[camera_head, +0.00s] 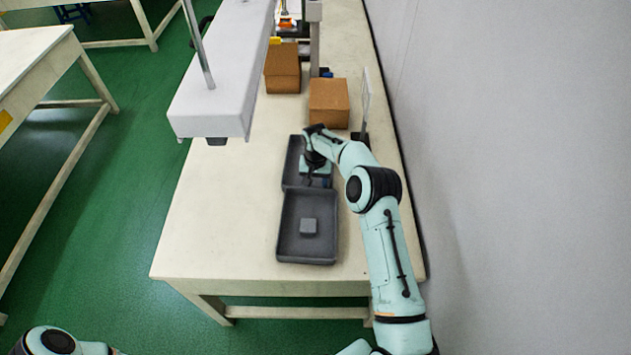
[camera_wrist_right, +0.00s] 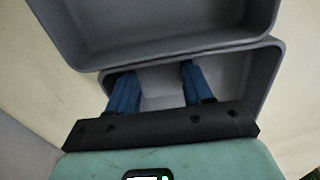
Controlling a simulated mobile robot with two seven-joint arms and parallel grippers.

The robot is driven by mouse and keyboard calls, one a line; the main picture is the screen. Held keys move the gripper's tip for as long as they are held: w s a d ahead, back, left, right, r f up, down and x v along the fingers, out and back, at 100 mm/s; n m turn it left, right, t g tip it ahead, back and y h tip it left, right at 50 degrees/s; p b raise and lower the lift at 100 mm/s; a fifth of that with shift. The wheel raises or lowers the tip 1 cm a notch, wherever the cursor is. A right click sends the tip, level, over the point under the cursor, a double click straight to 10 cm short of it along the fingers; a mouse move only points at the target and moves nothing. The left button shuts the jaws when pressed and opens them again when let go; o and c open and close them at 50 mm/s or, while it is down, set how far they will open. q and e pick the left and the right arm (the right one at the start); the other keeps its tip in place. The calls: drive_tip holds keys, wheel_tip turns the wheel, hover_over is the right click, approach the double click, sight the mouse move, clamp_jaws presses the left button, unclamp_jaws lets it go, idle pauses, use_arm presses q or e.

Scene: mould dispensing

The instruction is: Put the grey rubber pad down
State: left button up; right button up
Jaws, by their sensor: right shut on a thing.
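Two dark grey trays lie end to end on the table. A small grey block, which looks like a rubber pad (camera_head: 309,226), lies in the near tray (camera_head: 308,261). My right gripper (camera_head: 318,181) points down into the far tray (camera_head: 292,158). In the right wrist view its blue fingers (camera_wrist_right: 160,88) stand apart, gripping a grey pad that is hard to tell from the grey tray behind it. I cannot tell whether this pad touches the tray floor. My left gripper is out of view.
Two brown boxes, one nearer (camera_head: 329,103) and one farther (camera_head: 282,70), stand beyond the trays. An upright thin panel (camera_head: 365,98) stands right of them. A white overhead fixture (camera_head: 222,75) hangs at the left. The table (camera_head: 215,220) is clear left of the trays; a wall bounds its right.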

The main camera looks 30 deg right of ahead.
sight(315, 184)
drive_tip(key=o, duration=1.2)
drive_tip(key=shift+o, duration=0.2)
wheel_tip(315, 184, up, 12)
drive_tip(key=shift+r+p, duration=0.15)
drive_tip(key=shift+p, duration=0.25)
drive_tip(key=shift+a, duration=0.1)
